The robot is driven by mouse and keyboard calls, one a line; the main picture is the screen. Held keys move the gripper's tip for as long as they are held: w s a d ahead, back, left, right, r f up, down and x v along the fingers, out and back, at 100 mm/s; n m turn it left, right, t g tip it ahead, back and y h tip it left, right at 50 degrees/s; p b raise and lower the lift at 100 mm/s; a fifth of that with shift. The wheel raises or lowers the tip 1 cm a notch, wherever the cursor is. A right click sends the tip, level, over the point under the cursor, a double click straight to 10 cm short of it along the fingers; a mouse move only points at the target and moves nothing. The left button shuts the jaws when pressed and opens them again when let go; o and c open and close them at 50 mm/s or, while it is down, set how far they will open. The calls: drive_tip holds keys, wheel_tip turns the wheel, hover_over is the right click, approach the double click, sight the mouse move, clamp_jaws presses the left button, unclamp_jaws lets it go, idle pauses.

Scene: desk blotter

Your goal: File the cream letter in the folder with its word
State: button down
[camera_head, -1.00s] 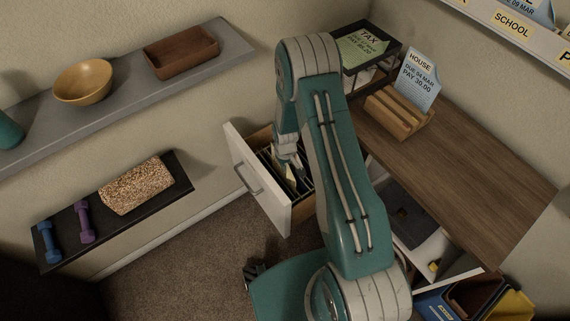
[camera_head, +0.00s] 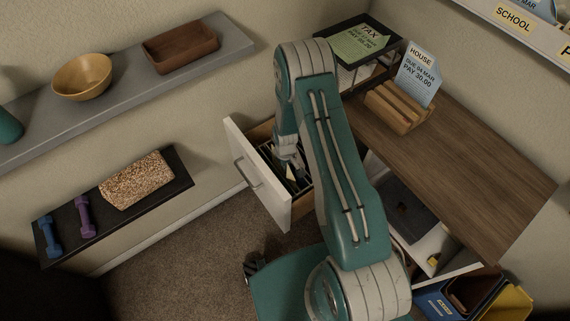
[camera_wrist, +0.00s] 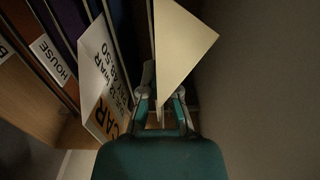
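My gripper (camera_wrist: 162,92) reaches down into the open drawer; in the head view its end (camera_head: 292,160) is over the folders. In the wrist view the cream letter (camera_wrist: 180,45) stands between my fingers, which appear shut on it. To its left is a pale panel (camera_wrist: 105,80) printed CAR, MAR and PAY 48.50. I cannot tell whether the panel joins the cream sheet. A folder labelled HOUSE (camera_wrist: 52,58) stands further left. The fingertips are partly hidden by the letter.
The drawer front (camera_head: 255,180) stands out from the desk (camera_head: 460,165). A blue HOUSE letter (camera_head: 417,78) is in a wooden rack (camera_head: 398,108), and a green TAX letter (camera_head: 362,42) lies on a black tray. A shelf (camera_head: 120,85) runs along the left wall.

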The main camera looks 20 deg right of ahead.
drive_tip(key=c, duration=0.7)
unclamp_jaws()
wheel_tip(320, 180, up, 12)
drive_tip(key=shift+f, duration=0.1)
